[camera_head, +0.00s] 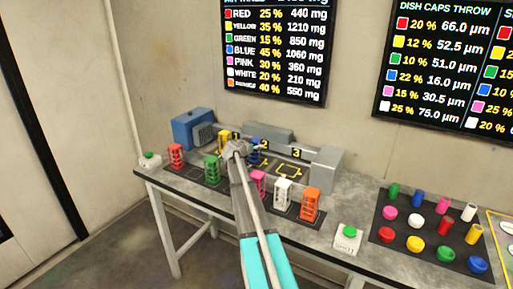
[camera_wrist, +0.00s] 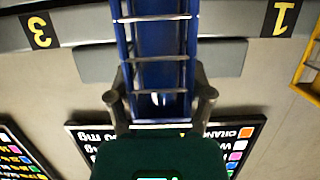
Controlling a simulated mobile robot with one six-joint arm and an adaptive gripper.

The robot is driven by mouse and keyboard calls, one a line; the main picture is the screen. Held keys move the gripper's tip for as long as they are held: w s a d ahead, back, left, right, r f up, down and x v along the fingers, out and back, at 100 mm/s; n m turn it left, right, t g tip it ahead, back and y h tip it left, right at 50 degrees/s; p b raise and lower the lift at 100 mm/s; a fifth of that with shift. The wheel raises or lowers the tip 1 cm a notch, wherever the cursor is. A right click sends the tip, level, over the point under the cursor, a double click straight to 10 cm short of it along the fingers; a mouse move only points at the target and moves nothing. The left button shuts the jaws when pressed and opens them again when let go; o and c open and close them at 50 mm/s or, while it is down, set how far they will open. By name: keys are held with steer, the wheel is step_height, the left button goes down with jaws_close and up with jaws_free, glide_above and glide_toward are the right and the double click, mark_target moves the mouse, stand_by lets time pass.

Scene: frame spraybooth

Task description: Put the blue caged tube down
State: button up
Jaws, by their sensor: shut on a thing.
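My gripper (camera_head: 237,150) is over the numbered fixture at the back of the bench, seen from behind in the head view. It is shut on the blue caged tube (camera_head: 257,157), which mostly hides behind it. In the wrist view the blue caged tube (camera_wrist: 127,35) runs between my two fingers (camera_wrist: 160,100), with the wall-side parts upside down. The yellow caged tube (camera_head: 224,140) stands by the number 1 plate; its frame also shows at the right of the wrist view (camera_wrist: 306,68). A yellow-marked spot (camera_head: 289,170) near the number 3 plate is empty. I cannot tell whether the blue cage touches the surface below.
Red (camera_head: 176,156), green (camera_head: 212,168), pink (camera_head: 258,184), white (camera_head: 283,194) and orange (camera_head: 311,204) caged tubes stand along the bench front. A blue machine (camera_head: 193,128) is at left, a grey block (camera_head: 326,168) at right. A dark mat (camera_head: 402,229) holds coloured caps and tubes.

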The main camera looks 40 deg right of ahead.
steer(key=shift+f, duration=0.1)
steer(key=o, duration=1.3)
steer(key=shift+r, duration=0.25)
steer(key=p+v, duration=0.3)
steer(key=v, duration=0.9)
steer(key=shift+p, duration=0.3)
